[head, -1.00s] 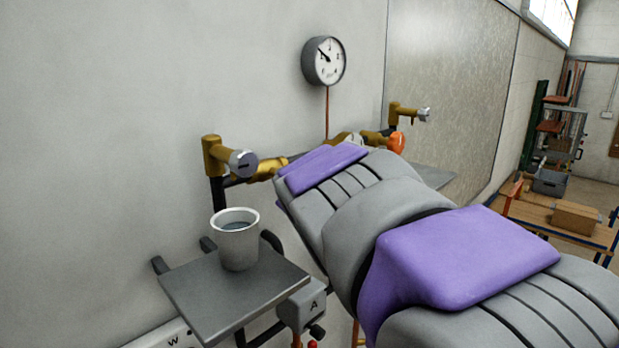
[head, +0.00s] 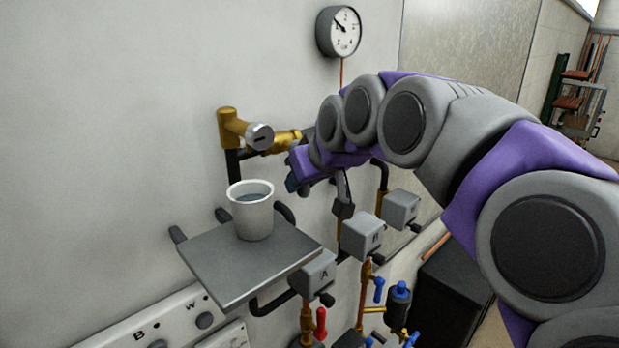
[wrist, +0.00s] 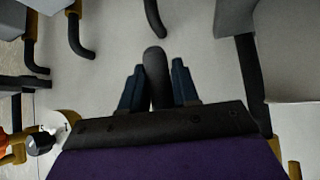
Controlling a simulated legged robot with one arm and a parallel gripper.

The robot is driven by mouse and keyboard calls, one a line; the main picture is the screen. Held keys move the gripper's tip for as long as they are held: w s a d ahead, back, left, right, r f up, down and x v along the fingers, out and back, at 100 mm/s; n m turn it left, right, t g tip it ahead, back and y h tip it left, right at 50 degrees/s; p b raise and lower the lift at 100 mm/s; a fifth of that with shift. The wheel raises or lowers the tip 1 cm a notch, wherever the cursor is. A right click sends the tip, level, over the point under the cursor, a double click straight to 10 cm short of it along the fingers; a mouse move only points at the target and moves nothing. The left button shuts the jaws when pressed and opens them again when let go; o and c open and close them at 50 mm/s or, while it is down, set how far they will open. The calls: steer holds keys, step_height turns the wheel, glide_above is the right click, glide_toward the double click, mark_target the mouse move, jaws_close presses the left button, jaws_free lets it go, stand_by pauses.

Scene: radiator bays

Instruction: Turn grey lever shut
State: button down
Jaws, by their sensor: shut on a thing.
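In the wrist view my gripper (wrist: 156,87) has its two dark blue fingers shut on a dark grey round-ended bar (wrist: 155,62). The bar stands between the fingers and looks like the grey lever. Its base is hidden behind the gripper body, so I cannot tell its angle of turn. In the head view my gripper (head: 298,184) is at the end of my arm, near the wall, right of the white cup and below the brass pipework. The held lever cannot be made out clearly there.
A white cup (head: 252,216) of liquid stands on a grey shelf (head: 222,272), close left of my gripper. A brass fitting (head: 233,130) and a gauge (head: 338,32) are on the wall. Grey box A (head: 317,274), more boxes, pipes and red and blue handles sit below.

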steer(key=shift+r, duration=0.45)
steer(key=c, duration=1.2)
jaws_free()
steer(key=shift+w+a, duration=0.1)
steer(key=shift+o, duration=1.2)
steer(key=shift+a+f, duration=0.15)
steer(key=shift+f, duration=0.05)
steer(key=shift+a+f, duration=0.1)
steer(key=shift+a, duration=0.05)
steer(key=b+v, duration=0.2)
steer(key=v, duration=1.5)
